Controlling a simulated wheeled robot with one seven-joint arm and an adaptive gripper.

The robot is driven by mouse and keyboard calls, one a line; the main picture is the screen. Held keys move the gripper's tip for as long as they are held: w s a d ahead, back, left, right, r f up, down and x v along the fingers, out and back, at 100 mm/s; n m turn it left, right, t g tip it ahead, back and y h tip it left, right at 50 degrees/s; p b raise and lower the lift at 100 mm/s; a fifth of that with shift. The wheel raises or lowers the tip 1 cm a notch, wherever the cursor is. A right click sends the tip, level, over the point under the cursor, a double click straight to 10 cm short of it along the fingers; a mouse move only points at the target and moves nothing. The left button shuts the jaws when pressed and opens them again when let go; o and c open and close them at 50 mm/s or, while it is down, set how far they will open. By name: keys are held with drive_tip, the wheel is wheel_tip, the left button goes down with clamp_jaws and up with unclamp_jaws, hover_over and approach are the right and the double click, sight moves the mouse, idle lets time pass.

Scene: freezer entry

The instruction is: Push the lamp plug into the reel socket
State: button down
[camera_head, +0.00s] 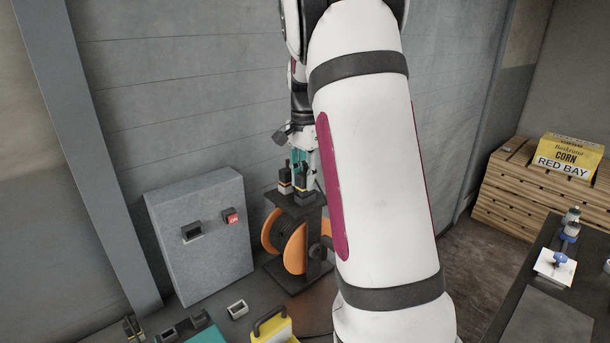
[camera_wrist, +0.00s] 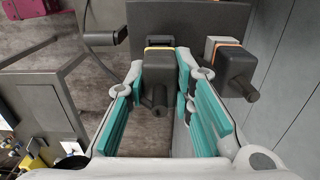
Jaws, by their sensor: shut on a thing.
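The reel (camera_head: 284,240) has orange sides and a dark stand with a flat top beside the wall; its dark top (camera_wrist: 195,20) also shows in the wrist view. My gripper (camera_head: 309,168), with teal finger pads, is over this top, partly hidden by my arm. In the wrist view my gripper (camera_wrist: 161,82) is shut on a dark plug with a yellow band (camera_wrist: 158,70), its far end at the reel top. I cannot tell whether it is seated in a socket. A second dark plug (camera_wrist: 236,68), with an orange band and pale base, stands just right of the fingers.
A grey cabinet (camera_head: 200,240) with a red switch (camera_head: 231,216) stands left of the reel. A yellow case (camera_head: 272,328) and small boxes lie in front.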

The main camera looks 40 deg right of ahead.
drive_tip(key=shift+f, duration=0.8)
drive_tip(key=c, duration=1.3)
unclamp_jaws()
drive_tip(key=shift+r, duration=0.1)
wheel_tip(320, 180, up, 11)
drive_tip(key=shift+r, duration=0.4)
